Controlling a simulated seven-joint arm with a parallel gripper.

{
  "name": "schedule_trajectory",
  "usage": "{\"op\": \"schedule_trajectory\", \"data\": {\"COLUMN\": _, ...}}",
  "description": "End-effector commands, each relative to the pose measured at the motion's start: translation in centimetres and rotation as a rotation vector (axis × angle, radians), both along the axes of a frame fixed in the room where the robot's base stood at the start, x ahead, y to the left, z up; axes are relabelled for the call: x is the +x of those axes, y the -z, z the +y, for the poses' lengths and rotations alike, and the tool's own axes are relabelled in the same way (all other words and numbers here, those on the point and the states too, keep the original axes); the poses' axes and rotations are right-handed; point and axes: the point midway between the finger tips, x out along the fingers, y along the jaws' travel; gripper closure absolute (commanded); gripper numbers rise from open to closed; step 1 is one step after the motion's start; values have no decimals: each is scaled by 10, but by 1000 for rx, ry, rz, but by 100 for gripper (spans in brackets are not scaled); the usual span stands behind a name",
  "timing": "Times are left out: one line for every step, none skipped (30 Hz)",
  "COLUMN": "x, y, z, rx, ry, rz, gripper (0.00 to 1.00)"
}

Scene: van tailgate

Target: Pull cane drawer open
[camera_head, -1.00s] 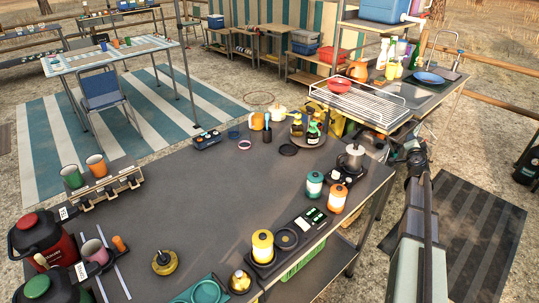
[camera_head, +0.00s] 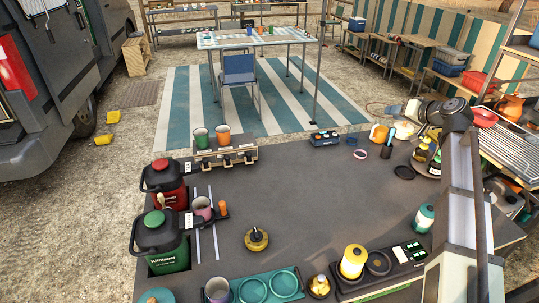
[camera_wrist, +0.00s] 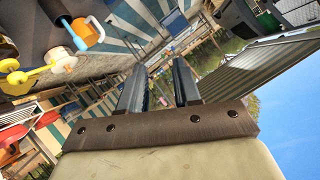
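I cannot make out a cane drawer for certain in either current view. My gripper (camera_wrist: 158,82) shows in the wrist view with its two dark fingers apart and nothing between them. In the head view my arm rises at the right, and the gripper end (camera_head: 398,109) points left above the far right part of the dark table (camera_head: 310,205). It touches nothing that I can see.
Red (camera_head: 165,185) and green (camera_head: 160,243) jugs stand at the table's left. A cup rack (camera_head: 224,157) is at its far left edge. A yellow canister (camera_head: 353,261) stands near the front. A blue chair (camera_head: 239,72) is beyond. The table's middle is mostly clear.

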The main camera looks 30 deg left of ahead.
Motion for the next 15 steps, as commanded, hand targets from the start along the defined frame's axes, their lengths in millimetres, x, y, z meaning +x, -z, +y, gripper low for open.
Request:
{"op": "schedule_trajectory", "data": {"x": 1, "y": 3, "z": 28, "rx": -42, "ry": -52, "rz": 8, "gripper": 68}}
{"op": "schedule_trajectory", "data": {"x": -1, "y": 7, "z": 43, "rx": -70, "ry": -81, "rz": 11, "gripper": 68}}
{"op": "schedule_trajectory", "data": {"x": -4, "y": 11, "z": 61, "rx": -105, "ry": -119, "rz": 16, "gripper": 68}}
{"op": "schedule_trajectory", "data": {"x": -7, "y": 14, "z": 74, "rx": -131, "ry": -146, "rz": 18, "gripper": 68}}
{"op": "schedule_trajectory", "data": {"x": -10, "y": 17, "z": 88, "rx": -158, "ry": -174, "rz": 22, "gripper": 68}}
{"op": "schedule_trajectory", "data": {"x": -14, "y": 21, "z": 106, "rx": -193, "ry": -210, "rz": 26, "gripper": 68}}
{"op": "schedule_trajectory", "data": {"x": -17, "y": 24, "z": 119, "rx": -219, "ry": -238, "rz": 29, "gripper": 68}}
{"op": "schedule_trajectory", "data": {"x": -20, "y": 26, "z": 132, "rx": -247, "ry": -265, "rz": 32, "gripper": 68}}
{"op": "schedule_trajectory", "data": {"x": -25, "y": 30, "z": 149, "rx": -282, "ry": -301, "rz": 35, "gripper": 68}}
{"op": "schedule_trajectory", "data": {"x": -29, "y": 33, "z": 162, "rx": -308, "ry": -328, "rz": 38, "gripper": 68}}
{"op": "schedule_trajectory", "data": {"x": -34, "y": 35, "z": 174, "rx": -335, "ry": -355, "rz": 39, "gripper": 68}}
{"op": "schedule_trajectory", "data": {"x": -39, "y": 39, "z": 191, "rx": -370, "ry": -391, "rz": 41, "gripper": 68}}
{"op": "schedule_trajectory", "data": {"x": -44, "y": 41, "z": 203, "rx": -397, "ry": -418, "rz": 43, "gripper": 68}}
{"op": "schedule_trajectory", "data": {"x": -49, "y": 43, "z": 216, "rx": -423, "ry": -443, "rz": 45, "gripper": 68}}
{"op": "schedule_trajectory", "data": {"x": -56, "y": 46, "z": 231, "rx": -459, "ry": -478, "rz": 47, "gripper": 68}}
